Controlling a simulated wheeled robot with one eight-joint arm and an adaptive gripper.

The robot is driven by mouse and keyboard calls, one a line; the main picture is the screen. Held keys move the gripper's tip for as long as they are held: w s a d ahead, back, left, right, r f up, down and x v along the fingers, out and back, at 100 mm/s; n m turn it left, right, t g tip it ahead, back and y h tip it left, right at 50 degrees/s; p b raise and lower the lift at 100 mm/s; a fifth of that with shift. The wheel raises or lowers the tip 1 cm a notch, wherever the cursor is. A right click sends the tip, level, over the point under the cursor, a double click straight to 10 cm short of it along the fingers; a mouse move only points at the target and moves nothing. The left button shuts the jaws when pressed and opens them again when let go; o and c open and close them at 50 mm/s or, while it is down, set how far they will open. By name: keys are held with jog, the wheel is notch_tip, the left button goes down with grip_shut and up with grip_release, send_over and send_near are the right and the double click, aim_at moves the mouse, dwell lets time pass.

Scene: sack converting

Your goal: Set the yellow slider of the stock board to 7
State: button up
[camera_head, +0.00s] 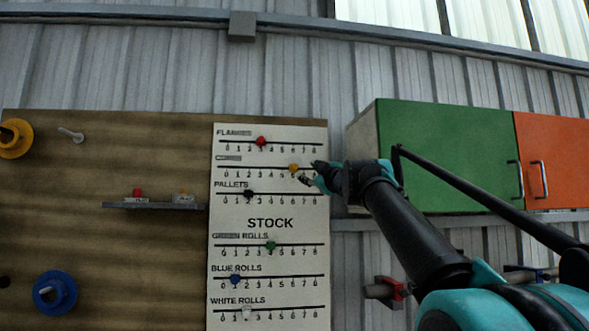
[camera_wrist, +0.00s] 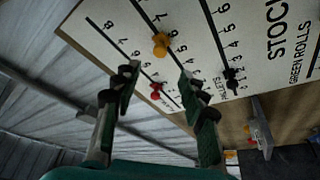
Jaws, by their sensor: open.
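The white stock board (camera_head: 269,209) hangs on the brown panel. Its yellow slider (camera_head: 293,168) sits on the second track from the top, around the 5 or 6 mark; exactly which I cannot tell. My gripper (camera_head: 310,172) is open, just right of the yellow slider in the head view, and hides some numbers there. In the wrist view, the yellow slider (camera_wrist: 160,44) shows beyond my gripper (camera_wrist: 157,77), roughly in line with the gap between the fingertips. The fingers appear apart from it.
The red slider (camera_head: 261,141) is on the track above and the black slider (camera_head: 249,193) on the track below, both further left. A small shelf (camera_head: 155,205) is left of the board. Green (camera_head: 450,150) and orange (camera_head: 560,150) cabinets are at right.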

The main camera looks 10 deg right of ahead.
aim_at(295, 167)
jog(key=x, duration=1.2)
jog(key=shift+w, duration=0.1)
grip_shut()
